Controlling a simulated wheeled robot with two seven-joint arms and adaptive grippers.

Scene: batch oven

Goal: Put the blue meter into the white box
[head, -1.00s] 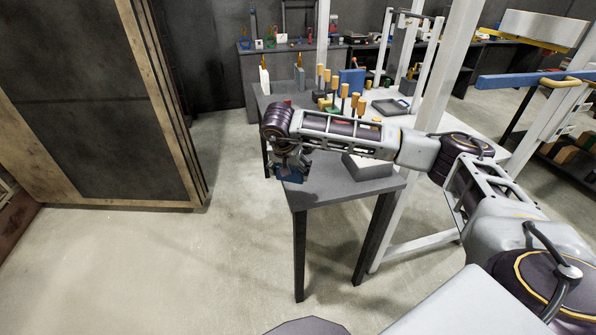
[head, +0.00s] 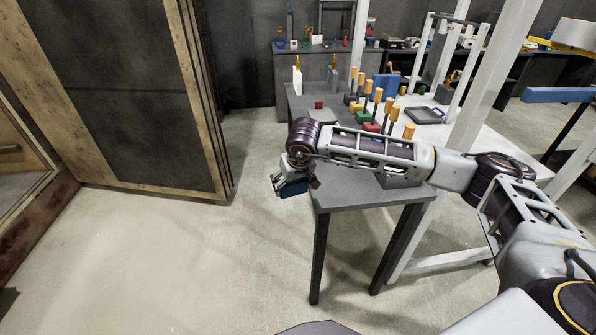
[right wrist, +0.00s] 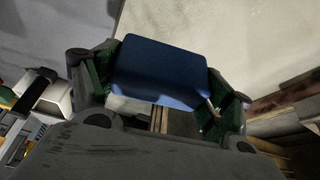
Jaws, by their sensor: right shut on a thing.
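The blue meter (head: 292,188) is held at the end of my right arm, left of the dark table's near left corner and over the floor. My right gripper (head: 288,182) is shut on it. In the right wrist view the blue meter (right wrist: 160,72) sits between the green-padded fingers and has a smooth, rounded blue face. My left gripper is not in view.
A large dark cabinet panel (head: 125,90) stands at left, with bare floor between.

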